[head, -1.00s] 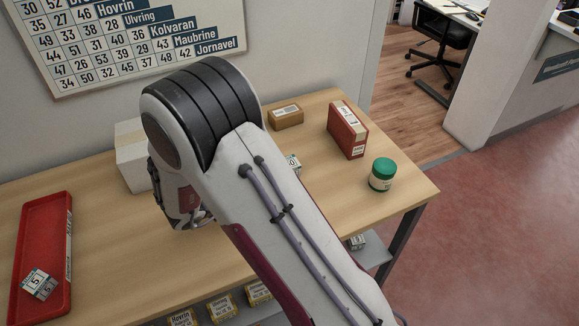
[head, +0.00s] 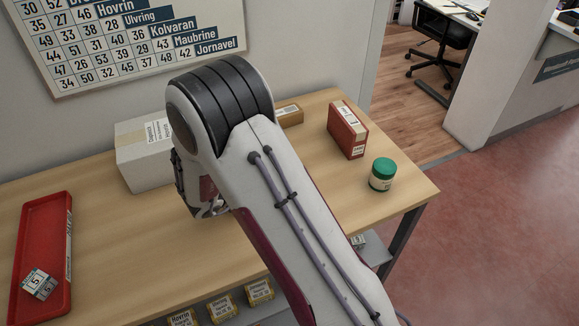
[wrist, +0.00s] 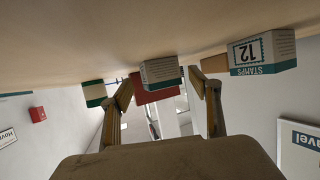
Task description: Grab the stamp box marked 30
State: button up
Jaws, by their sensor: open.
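My gripper (wrist: 162,76) is open in the wrist view, which is upside down with the tabletop along the top. In the head view, my arm hides most of it. A small white and teal stamp box (wrist: 159,72) shows between the fingertips, beyond them; I cannot read its number. A stamp box marked 12 (wrist: 264,52) stands to the right of the fingers. A stamp box that seems marked 5 (head: 40,284) lies in the red tray (head: 68,208) at the left. I see no box that clearly reads 30.
A white parcel (head: 146,153) stands by the wall. Labelled yellow boxes (head: 221,308) sit on a shelf below. The table's middle left is clear.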

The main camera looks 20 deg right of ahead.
dwell(0.5)
jog(key=c, duration=1.2)
jog(key=shift+r, duration=0.1)
jog(key=shift+d+r, duration=0.1)
jog(key=shift+r, duration=4.8)
